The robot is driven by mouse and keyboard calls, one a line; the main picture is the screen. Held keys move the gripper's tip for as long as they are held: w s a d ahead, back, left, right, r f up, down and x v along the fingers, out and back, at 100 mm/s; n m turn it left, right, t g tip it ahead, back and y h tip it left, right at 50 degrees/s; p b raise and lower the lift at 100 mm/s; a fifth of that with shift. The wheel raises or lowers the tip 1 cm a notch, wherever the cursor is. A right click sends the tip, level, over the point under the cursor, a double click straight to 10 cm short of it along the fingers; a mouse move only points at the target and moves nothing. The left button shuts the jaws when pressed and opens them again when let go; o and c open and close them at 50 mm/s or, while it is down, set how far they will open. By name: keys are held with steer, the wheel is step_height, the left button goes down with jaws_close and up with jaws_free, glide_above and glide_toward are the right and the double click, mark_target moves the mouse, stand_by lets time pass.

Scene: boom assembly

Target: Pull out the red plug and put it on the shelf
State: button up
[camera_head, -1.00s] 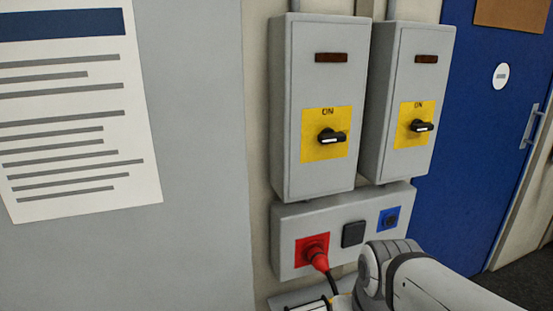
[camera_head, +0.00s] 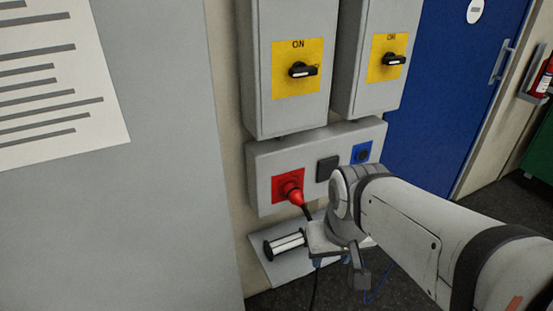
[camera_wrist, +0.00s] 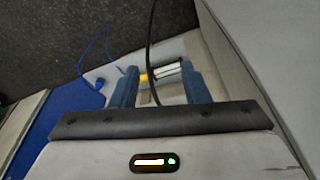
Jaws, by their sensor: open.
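The red plug (camera_head: 293,192) sits in the red socket (camera_head: 281,181) on the grey socket box, tilted downward, with a black cable hanging from it. The shelf (camera_head: 284,271) is the grey ledge below the box. My gripper (camera_head: 338,268) is open and empty, beside the ledge and lower right of the plug. In the wrist view its two blue fingers (camera_wrist: 160,85) are apart. The black cable (camera_wrist: 151,40) passes between them in that view, but I cannot tell its depth. The plug does not show in the wrist view.
Two grey switch boxes with yellow plates (camera_head: 297,68) hang above. A blue plug with a blue cable (camera_wrist: 98,82) shows in the wrist view. A blue door (camera_head: 450,90) is at the right.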

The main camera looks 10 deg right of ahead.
mark_target(303, 206)
steer(key=shift+o, duration=0.6)
